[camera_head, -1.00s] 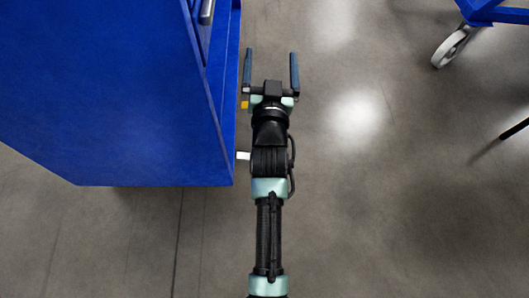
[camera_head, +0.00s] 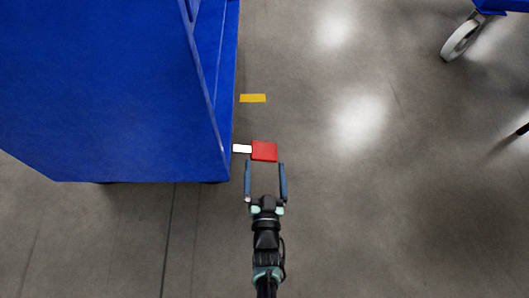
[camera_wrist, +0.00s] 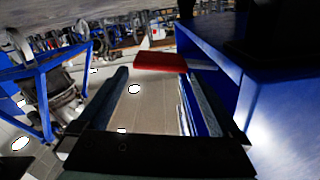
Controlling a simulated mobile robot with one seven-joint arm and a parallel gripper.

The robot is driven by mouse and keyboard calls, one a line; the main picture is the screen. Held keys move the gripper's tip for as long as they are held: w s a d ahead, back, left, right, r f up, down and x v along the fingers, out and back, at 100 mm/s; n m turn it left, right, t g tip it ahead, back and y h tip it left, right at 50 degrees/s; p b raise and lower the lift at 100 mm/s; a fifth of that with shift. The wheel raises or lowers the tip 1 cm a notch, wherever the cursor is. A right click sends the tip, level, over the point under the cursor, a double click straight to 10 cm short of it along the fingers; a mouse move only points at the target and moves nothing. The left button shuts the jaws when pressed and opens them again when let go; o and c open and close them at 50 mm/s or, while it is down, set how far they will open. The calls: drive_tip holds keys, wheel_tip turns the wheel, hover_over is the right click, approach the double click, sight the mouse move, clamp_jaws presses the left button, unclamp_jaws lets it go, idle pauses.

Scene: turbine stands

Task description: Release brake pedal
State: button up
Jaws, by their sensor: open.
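A red pedal pad (camera_head: 264,151) on a short white stem (camera_head: 242,149) sticks out from the right side of the blue stand (camera_head: 110,90). My gripper (camera_head: 265,164) is open and empty, just below the red pad in the head view, its fingers pointing at it. The fingertips look close to the pad's near edge; I cannot tell whether they touch it. In the wrist view the red pad (camera_wrist: 160,62) shows ahead, across the gap between the two fingertips (camera_wrist: 155,75). The pad's height relative to the fingers is unclear.
A yellow strip (camera_head: 253,98) lies farther along the stand's side. The blue stand's wall is close to my gripper's left in the head view. Another blue frame with a caster wheel (camera_head: 460,40) stands at the upper right. The grey floor between is clear.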

sight(265, 151)
drive_tip(key=w+b, duration=0.2)
drive_tip(key=w, duration=0.4)
drive_tip(key=shift+w+b, duration=0.2)
drive_tip(key=shift+b, duration=0.15)
drive_tip(key=shift+c, duration=0.2)
clamp_jaws()
drive_tip(key=shift+s, duration=0.15)
